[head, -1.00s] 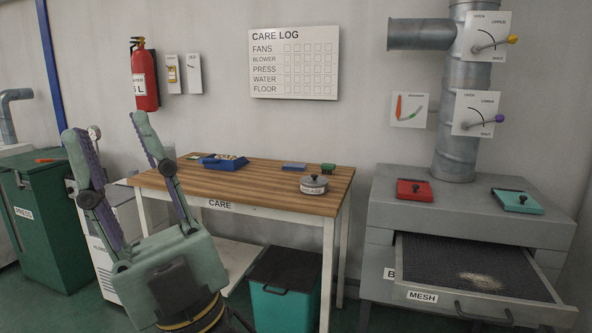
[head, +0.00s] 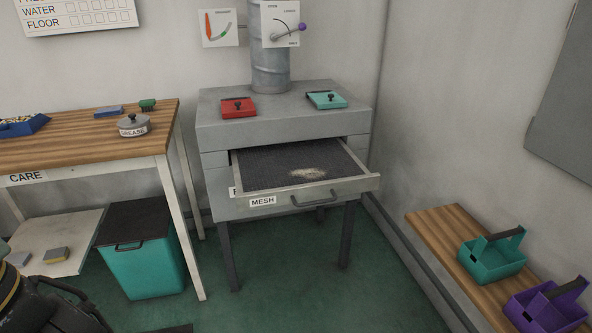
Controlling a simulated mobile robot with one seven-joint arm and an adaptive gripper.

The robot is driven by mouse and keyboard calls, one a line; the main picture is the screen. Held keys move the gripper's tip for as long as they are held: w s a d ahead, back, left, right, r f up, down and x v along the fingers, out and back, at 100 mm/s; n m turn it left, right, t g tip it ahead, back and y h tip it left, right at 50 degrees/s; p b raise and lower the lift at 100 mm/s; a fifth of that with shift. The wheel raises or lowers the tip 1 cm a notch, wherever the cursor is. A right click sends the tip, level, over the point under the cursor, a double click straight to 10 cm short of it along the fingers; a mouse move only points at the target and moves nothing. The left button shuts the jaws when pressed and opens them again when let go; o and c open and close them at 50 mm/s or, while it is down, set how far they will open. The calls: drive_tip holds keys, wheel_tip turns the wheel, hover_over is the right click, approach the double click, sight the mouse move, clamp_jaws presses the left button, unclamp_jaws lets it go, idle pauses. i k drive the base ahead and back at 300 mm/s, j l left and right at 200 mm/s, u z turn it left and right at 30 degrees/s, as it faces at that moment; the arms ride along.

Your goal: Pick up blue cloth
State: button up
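A small flat blue piece, which looks like the folded blue cloth (head: 109,111), lies near the back edge of the wooden-topped care table (head: 75,138). It is left of a green brush (head: 148,105) and behind a grey lidded grease tin (head: 133,125). Nothing touches the cloth. Only a dark part of my arm with a yellow ring shows at the lower left corner. My gripper's fingers are outside the picture.
A blue tray (head: 22,126) sits on the table's left. A teal bin (head: 141,268) stands below. Right of the table, a grey cabinet (head: 285,133) has its mesh drawer (head: 318,196) pulled out. A bench (head: 440,226) holds teal and purple caddies.

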sight(117, 110)
drive_tip(key=i+j, duration=0.1)
drive_tip(key=j, duration=0.3)
drive_tip(key=i+j, duration=0.1)
drive_tip(key=j, duration=0.25)
drive_tip(key=i+j+u, duration=0.1)
drive_tip(key=j, duration=0.3)
drive_tip(key=i+j, duration=0.1)
drive_tip(key=j, duration=0.3)
drive_tip(key=i+j, duration=0.1)
drive_tip(key=j, duration=0.25)
drive_tip(key=i+j, duration=0.15)
drive_tip(key=j, duration=0.25)
drive_tip(key=i+j+u, duration=0.1)
drive_tip(key=j, duration=0.3)
drive_tip(key=i+j, duration=0.1)
drive_tip(key=i, duration=0.7)
drive_tip(key=i+j, duration=0.15)
drive_tip(key=i, duration=0.6)
